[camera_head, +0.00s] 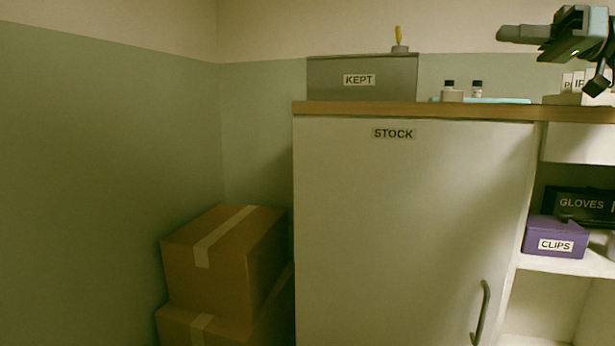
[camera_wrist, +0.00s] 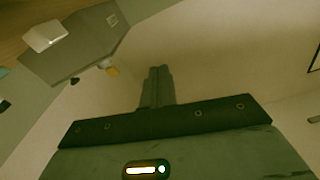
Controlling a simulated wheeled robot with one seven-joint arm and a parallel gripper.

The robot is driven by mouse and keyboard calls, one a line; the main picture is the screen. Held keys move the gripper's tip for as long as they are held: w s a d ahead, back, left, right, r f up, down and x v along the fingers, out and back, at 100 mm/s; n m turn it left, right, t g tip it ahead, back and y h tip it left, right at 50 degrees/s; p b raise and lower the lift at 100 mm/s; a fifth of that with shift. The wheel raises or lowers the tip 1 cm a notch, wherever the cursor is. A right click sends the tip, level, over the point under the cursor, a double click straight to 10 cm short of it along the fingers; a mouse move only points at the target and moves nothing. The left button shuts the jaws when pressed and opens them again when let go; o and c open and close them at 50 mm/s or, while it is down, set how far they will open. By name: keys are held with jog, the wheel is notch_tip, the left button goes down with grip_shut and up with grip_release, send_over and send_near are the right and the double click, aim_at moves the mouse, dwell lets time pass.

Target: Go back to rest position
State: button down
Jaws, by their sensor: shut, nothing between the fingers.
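My gripper (camera_head: 503,33) is at the top right of the head view, above the wooden counter. Its fingers point left, and nothing is held. In the wrist view my gripper (camera_wrist: 160,70) shows its two fingers pressed together with nothing between them. Two small bottles with black caps, a left one (camera_head: 452,94) and a right one (camera_head: 477,90), stand on the counter at a teal mat (camera_head: 512,100), below and to the left of the gripper. The gripper is clear of them.
A grey box labelled KEPT (camera_head: 335,79) stands on the counter (camera_head: 345,109), with a yellow-topped item (camera_head: 398,40) on it. The STOCK cabinet door (camera_head: 400,220) is shut. A purple CLIPS box (camera_head: 555,236) sits on a shelf at right. Cardboard boxes (camera_head: 225,257) stand at left.

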jog(key=s+a+f+m+g+h+p, duration=0.1)
jog(key=s+a+f+m+g+h, duration=0.25)
jog(key=a+f, duration=0.7)
jog(key=s+a+f+m+g+h+p, duration=0.1)
jog(key=s+a+f+m+g+h, duration=0.2)
jog(key=a+f, duration=0.75)
jog(key=s+d+f+n+h+p, duration=0.15)
jog(key=s+f+h, duration=0.95)
jog(key=s+f, duration=1.15)
notch_tip(320, 180, up, 40)
jog(key=s+p, duration=0.1)
jog(key=p, duration=3.7)
jog(key=shift+s+a+f+n+t, duration=0.15)
jog(key=shift+s+f+n+t, duration=0.1)
jog(key=shift+n+t, duration=0.1)
